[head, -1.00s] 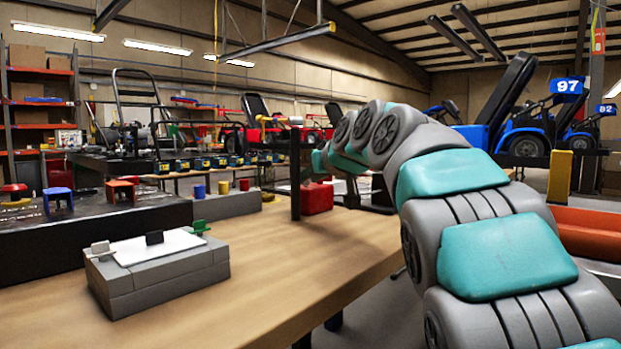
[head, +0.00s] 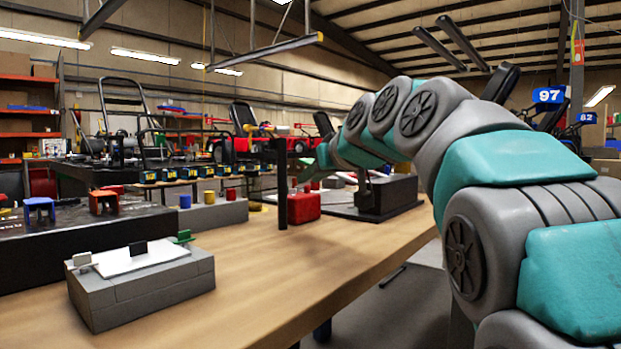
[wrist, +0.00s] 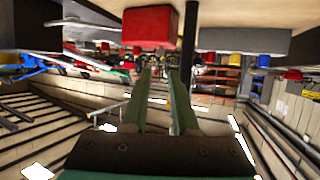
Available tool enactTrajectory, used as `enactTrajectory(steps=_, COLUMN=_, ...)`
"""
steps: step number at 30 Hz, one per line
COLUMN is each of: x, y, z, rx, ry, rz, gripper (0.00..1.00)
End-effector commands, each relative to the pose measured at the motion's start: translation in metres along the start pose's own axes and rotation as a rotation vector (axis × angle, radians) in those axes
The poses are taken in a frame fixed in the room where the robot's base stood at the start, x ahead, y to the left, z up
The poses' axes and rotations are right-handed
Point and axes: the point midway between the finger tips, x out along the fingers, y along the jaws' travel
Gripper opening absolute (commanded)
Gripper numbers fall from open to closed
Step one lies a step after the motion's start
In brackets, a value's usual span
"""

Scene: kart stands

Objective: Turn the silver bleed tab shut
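A small silver-grey tab (head: 82,260) stands on the left end of a grey stepped block (head: 142,292), at the near left of the wooden bench in the head view. A black tab (head: 138,247) and a green tab (head: 182,237) stand on the same block, around a white plate (head: 140,258). The tab's exact angle is too small to tell. In the wrist view my gripper (wrist: 160,76) has two green fingers apart with nothing between them. It is far from the silver tab, near a red box (wrist: 152,27). The silver tab does not show in the wrist view.
A dark post (head: 281,182) and the red box (head: 303,207) stand on the bench beyond the grey block. A black bench (head: 80,249) with red and blue pieces is at left. The wooden bench top (head: 290,258) is clear in front.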

Motion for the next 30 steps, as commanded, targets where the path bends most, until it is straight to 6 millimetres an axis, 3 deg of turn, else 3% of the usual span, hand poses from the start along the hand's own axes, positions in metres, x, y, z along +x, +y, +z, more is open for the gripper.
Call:
enactTrajectory(steps=1, x=-0.001, y=0.000, z=0.000, rx=0.016, ry=0.001, rz=0.000, gripper=0.20)
enactTrajectory(steps=6, x=-0.012, y=-0.001, z=0.003, rx=0.261, ry=0.009, rz=-0.009, gripper=0.01)
enactTrajectory(steps=18, x=-0.056, y=-0.003, z=0.024, rx=1.309, ry=0.059, rz=-0.052, gripper=0.00)
enactTrajectory(steps=24, x=-0.065, y=-0.003, z=0.031, rx=1.542, ry=0.066, rz=-0.066, gripper=0.00)
enactTrajectory(steps=30, x=-0.052, y=-0.002, z=0.032, rx=1.570, ry=0.067, rz=-0.067, gripper=0.00)
